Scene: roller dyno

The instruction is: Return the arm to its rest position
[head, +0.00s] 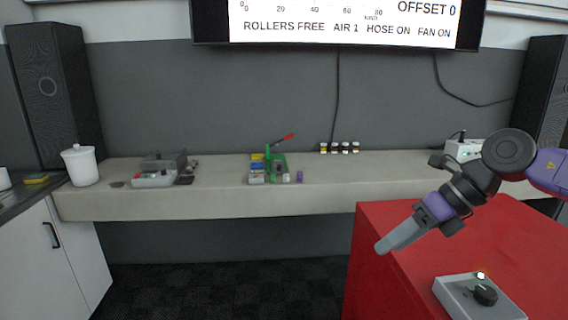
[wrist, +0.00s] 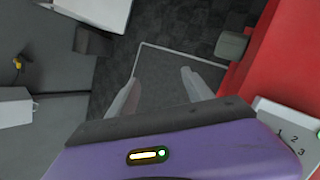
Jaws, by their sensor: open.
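My arm comes in from the right edge in the head view, with purple and dark grey links. My gripper (head: 386,246) points down and to the left over the left edge of the red cabinet (head: 395,225). In the wrist view my gripper (wrist: 160,90) shows two pale fingers set well apart. Nothing is between them, only the dark floor beyond. The gripper is open and empty.
A grey control box with a black knob (head: 485,294) and a lit green lamp sits on the red cabinet, below my arm. A long shelf (head: 220,197) along the wall holds small items. A screen (head: 340,22) hangs above. Dark floor lies open left of the cabinet.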

